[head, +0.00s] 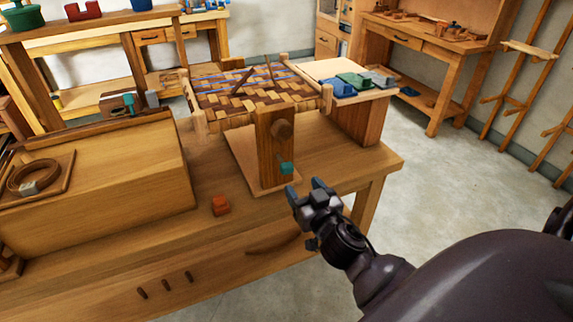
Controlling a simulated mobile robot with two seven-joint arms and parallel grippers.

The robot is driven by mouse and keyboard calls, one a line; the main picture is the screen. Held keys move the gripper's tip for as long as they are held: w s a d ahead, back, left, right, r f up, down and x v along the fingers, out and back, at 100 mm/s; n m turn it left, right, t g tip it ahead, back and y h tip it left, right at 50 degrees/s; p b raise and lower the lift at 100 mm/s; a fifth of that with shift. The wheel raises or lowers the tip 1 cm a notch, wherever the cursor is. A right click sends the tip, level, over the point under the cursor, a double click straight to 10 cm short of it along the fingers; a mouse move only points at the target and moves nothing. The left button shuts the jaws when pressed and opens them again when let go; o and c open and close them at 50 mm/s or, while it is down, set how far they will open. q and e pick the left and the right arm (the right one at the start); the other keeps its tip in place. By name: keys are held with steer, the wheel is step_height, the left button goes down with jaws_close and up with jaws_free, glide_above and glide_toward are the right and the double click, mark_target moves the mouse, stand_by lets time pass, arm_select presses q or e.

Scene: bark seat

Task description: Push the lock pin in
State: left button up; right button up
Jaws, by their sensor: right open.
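A teal pin (287,168) sticks out low on the front of the wooden post (268,150) that stands under the near end of the woven seat (255,90); it looks like the lock pin. How deep it sits cannot be told. A round brown knob (281,129) is above it on the same post. My right gripper (305,187) is open and empty, just below and to the right of the teal pin, with a small gap seeming to lie between them. My left gripper is not in view.
A large wooden box (110,180) fills the bench's left side. Blue, green and grey pieces (352,81) lie on a board at the right. Open floor lies beyond the right edge.

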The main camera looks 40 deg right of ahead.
mark_target(289, 168)
steer(key=x, duration=1)
steer(key=shift+a, duration=0.1)
steer(key=shift+c, duration=0.3)
